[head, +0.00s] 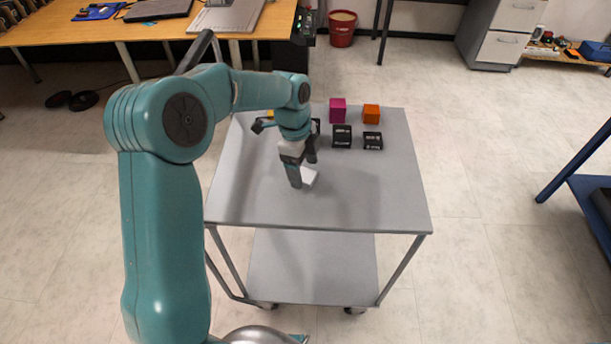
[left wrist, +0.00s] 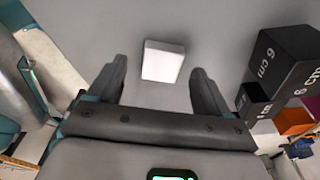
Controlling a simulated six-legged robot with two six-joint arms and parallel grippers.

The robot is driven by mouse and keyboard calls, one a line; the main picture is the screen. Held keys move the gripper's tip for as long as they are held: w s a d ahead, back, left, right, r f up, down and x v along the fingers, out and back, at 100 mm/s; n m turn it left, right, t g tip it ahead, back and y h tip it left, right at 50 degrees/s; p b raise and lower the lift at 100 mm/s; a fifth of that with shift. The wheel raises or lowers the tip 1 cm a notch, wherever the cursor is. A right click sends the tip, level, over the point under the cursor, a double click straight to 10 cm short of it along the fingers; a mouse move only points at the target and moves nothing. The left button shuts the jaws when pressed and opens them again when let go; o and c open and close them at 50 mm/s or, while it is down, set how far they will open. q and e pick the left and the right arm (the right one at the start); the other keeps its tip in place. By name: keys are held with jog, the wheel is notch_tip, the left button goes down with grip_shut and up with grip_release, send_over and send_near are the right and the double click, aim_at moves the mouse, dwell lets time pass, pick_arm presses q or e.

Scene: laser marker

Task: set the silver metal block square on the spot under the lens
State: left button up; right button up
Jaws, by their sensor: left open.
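The silver metal block (head: 309,176) lies on the grey cart top, near its middle. It also shows in the left wrist view (left wrist: 163,61) as a pale, slightly turned block between and beyond the fingertips. My left gripper (head: 303,175) is above the cart, pointing down at the block, and partly covers it in the head view. In the left wrist view its two fingers (left wrist: 160,85) are spread wide with bare cart surface on both sides of the block. The fingers do not touch it. The lens and the spot under it cannot be made out. My right gripper is not in view.
On the cart (head: 370,200) behind the block stand a magenta cube (head: 338,103), an orange cube (head: 371,113) and black marked cubes (head: 342,136). The cart's front and right are clear. A wooden desk (head: 90,30) stands at the back left, a blue-framed table (head: 580,165) at the right.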

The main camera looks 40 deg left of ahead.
pick_arm(q)
jog(key=shift+w+d+f, duration=0.15)
jog(key=shift+f, duration=0.7)
